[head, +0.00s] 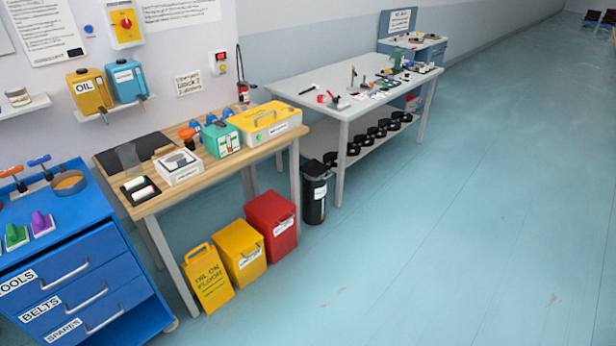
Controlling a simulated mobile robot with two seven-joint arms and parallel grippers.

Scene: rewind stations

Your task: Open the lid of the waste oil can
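A red bin (279,212) with a lid and a white label stands on the floor at the front of the wooden workbench. Its lid looks shut. A yellow bin (240,252) with a white label stands beside it on the left, also with its lid shut. A black bin (316,200) with a dark lid and a pale label stands to the right, between the two tables. The labels are too small to read, so I cannot tell which one is the waste oil can. Neither of my grippers is in view.
A yellow floor sign (208,277) leans left of the yellow bin. A blue drawer cabinet (78,275) stands at the left. The wooden bench (160,203) and grey table (290,88) line the wall. Open floor (430,240) lies to the right.

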